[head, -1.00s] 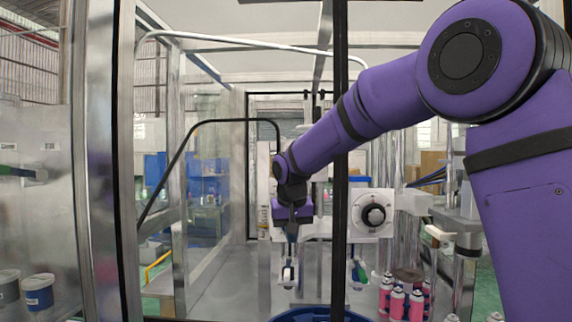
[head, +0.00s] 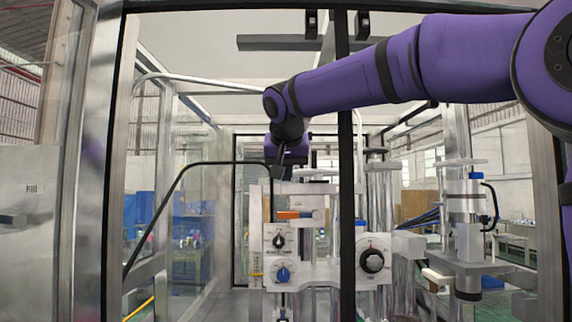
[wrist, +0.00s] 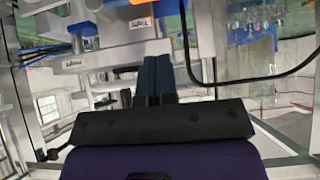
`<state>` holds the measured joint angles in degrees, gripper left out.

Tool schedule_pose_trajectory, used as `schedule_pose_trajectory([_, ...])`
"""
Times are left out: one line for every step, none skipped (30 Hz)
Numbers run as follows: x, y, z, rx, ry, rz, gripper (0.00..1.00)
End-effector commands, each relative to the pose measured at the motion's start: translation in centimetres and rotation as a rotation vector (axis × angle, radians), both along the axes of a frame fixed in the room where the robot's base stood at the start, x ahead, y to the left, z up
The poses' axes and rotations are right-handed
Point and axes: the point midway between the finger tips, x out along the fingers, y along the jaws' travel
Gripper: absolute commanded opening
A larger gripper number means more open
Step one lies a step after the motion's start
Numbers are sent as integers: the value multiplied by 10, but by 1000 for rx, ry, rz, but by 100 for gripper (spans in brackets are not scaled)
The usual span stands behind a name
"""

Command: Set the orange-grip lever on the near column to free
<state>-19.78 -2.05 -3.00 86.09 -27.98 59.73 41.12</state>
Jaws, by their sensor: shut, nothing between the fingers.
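An orange grip (head: 288,214) shows on the near column of the machine, just above the upper black knob. It points sideways from a pale fitting; its exact lever setting cannot be told. In the wrist view a small orange piece (wrist: 140,2), probably the same grip, is cut by the top edge. My gripper (head: 279,173) is above the orange grip in the head view, pointing down, shut and empty, apart from the grip. Its dark fingers (wrist: 154,72) lie together in the wrist view.
Below the grip is a white panel with a black knob (head: 278,241) and a blue knob (head: 283,273). A larger black dial (head: 373,260) is to the right. A dark upright frame post (head: 346,200) and a bent black tube (head: 190,171) stand close by.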

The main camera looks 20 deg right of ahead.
Motion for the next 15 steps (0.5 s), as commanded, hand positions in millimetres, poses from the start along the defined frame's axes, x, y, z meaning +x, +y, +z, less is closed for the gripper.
schedule_pose_trajectory([7, -2, -8, -1, 3, -1, 0])
schedule_pose_trajectory([11, -3, -12, -1, 3, -1, 0])
schedule_pose_trajectory([16, -5, -17, -1, 2, 0, 0])
schedule_pose_trajectory([20, -6, -21, -1, 2, 0, 0])
schedule_pose_trajectory([23, -8, -25, -1, 4, -1, 0])
schedule_pose_trajectory([28, -9, -30, -1, 3, -1, 0])
schedule_pose_trajectory([32, -10, -34, -1, 3, -1, 0])
schedule_pose_trajectory([34, -11, -38, -1, 3, -1, 0])
schedule_pose_trajectory([32, -10, -44, 0, 1, 2, 0])
schedule_pose_trajectory([32, -10, -49, -1, 2, 1, 0])
schedule_pose_trajectory([32, -10, -52, -1, 2, 1, 0])
schedule_pose_trajectory([32, -10, -57, -1, 1, 3, 0])
schedule_pose_trajectory([32, -10, -61, -2, 2, 2, 0])
schedule_pose_trajectory([32, -10, -63, -1, 1, 1, 0])
schedule_pose_trajectory([32, -10, -66, 0, 1, 1, 0])
